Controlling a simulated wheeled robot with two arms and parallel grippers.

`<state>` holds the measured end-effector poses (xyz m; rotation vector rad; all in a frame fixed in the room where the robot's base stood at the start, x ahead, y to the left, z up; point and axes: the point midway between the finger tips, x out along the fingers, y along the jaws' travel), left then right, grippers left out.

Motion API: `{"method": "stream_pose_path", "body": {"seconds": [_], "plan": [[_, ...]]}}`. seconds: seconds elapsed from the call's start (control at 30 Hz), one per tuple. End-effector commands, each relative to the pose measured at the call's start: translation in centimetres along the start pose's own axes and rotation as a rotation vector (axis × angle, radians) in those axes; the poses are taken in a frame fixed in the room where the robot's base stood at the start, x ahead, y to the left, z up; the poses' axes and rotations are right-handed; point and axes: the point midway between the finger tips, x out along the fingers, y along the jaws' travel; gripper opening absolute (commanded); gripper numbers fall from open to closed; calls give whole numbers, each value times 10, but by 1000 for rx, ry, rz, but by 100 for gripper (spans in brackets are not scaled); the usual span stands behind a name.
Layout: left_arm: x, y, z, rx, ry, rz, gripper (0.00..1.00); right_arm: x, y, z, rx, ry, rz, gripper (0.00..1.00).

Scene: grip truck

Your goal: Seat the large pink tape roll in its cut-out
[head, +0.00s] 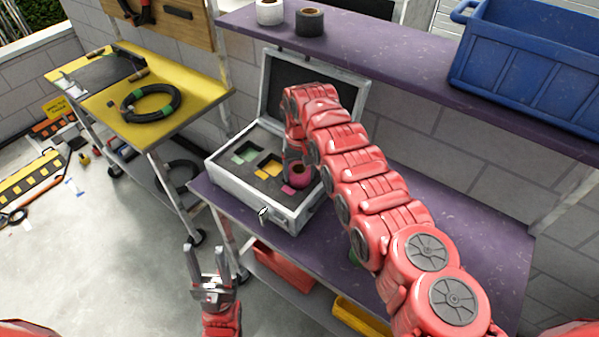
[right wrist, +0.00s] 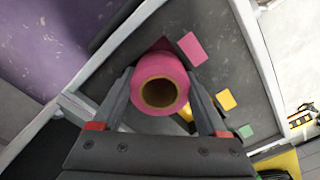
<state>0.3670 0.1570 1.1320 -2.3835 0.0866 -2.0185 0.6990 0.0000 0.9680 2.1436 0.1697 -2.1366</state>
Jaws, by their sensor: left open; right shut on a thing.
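The large pink tape roll (head: 299,182) is in my right gripper (right wrist: 160,72), over the right part of the open case's dark foam (head: 238,174). In the right wrist view the roll (right wrist: 160,63) sits between the two fingers, its open core facing the camera. A pink label (right wrist: 192,49) lies on the foam beside it. A dark cut-out edge shows behind the roll; the roll hides most of it, and I cannot tell whether any of it is inside. My left gripper (head: 210,266) is open and empty, in front of the bench and away from the case.
The case has a green-marked cut-out (head: 246,152) and a yellow-marked one (head: 269,168). Its raised lid (head: 272,90) stands behind. A white roll (head: 270,12) and a dark roll (head: 309,22) stand on the shelf. A blue crate (head: 530,65) is at right.

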Motion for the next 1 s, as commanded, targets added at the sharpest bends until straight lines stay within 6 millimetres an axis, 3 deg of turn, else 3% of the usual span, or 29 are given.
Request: {"method": "stream_pose_path", "body": {"seconds": [0.3, 0.33, 0.43, 0.77, 0.87, 1.0], "plan": [[-2, 0, 0, 0, 0, 0, 50, 5, 0, 2, 0, -7, -1, 15], [-2, 0, 0, 0, 0, 0, 50, 5, 0, 2, 0, -7, -1, 81], [-2, 0, 0, 0, 0, 0, 50, 5, 0, 3, 0, -9, -1, 99], [-3, 0, 0, 0, 0, 0, 50, 5, 2, 3, 4, -12, 2, 100], [-5, 0, 1, 0, 0, 0, 50, -4, 3, 3, 5, -12, 2, 100], [-14, 1, 2, 0, 0, 0, 50, -32, 0, 1, 1, -1, 0, 100]]}}
